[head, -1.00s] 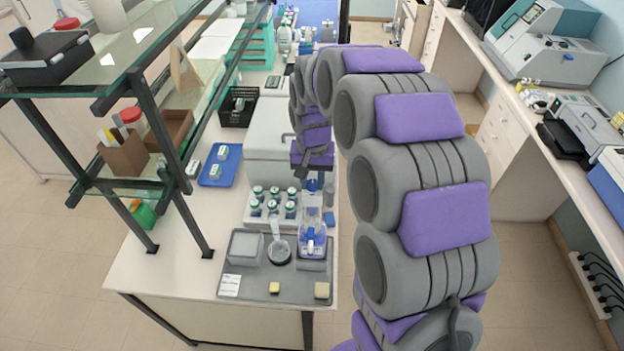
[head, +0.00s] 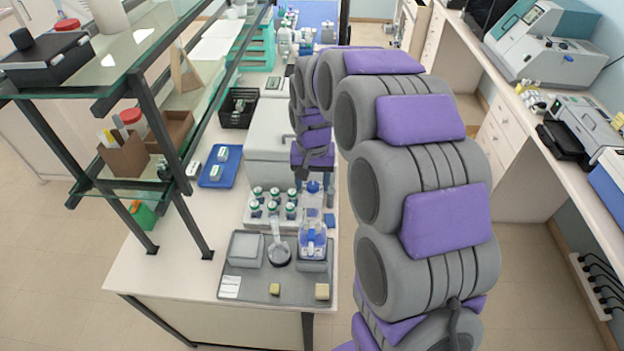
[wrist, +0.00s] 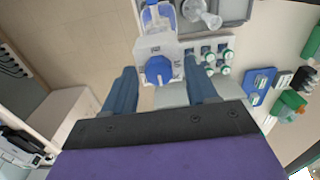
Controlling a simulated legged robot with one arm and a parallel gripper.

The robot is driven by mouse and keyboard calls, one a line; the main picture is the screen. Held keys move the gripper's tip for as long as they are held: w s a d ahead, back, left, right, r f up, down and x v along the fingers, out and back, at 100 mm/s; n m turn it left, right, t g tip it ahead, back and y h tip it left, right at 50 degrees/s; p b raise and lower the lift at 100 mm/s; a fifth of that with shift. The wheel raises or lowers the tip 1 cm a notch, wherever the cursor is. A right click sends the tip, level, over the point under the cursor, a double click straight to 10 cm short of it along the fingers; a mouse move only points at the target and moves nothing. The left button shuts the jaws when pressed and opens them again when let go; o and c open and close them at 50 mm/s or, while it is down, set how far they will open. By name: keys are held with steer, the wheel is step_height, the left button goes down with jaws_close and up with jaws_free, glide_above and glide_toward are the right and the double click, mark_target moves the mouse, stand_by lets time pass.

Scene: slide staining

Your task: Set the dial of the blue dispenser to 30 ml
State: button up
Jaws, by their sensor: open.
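The blue dispenser (head: 312,238) stands upright near the right end of the grey tray, a clear bottle with blue parts. In the wrist view its round blue dial (wrist: 158,69) faces me on a pale housing, with small dark print beside it that is too small to read. My gripper (wrist: 160,67) is open, with one blue-grey finger on each side of the dial in the picture. The fingers look apart from the dial; the remaining depth is hard to judge. In the head view my gripper is above and behind the dispenser, largely hidden by my arm.
The grey tray (head: 257,288) also holds a shallow dish (head: 245,249), a funnel-like vessel (head: 279,251) and small yellow blocks. A rack of green-capped bottles (head: 272,203) stands close behind. A white box (head: 272,140) is farther back. Floor lies beyond the bench's right edge.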

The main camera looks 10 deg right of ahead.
mark_target(312, 184)
steer(key=shift+r, duration=0.1)
step_height(312, 184, up, 17)
steer(key=b, duration=0.1)
stand_by(0.5)
steer(key=s+f+n+g+b, duration=0.1)
steer(key=s+f+b, duration=0.6)
steer(key=s+f, duration=0.6)
steer(key=s+f+n+b, duration=0.2)
steer(key=s+f+b, duration=0.5)
steer(key=s+f, duration=0.7)
steer(key=s, duration=0.7)
steer(key=shift+s+f+g+b, duration=0.2)
steer(key=shift+g+b, duration=0.1)
steer(key=shift+g, duration=0.1)
steer(key=shift+w, duration=0.1)
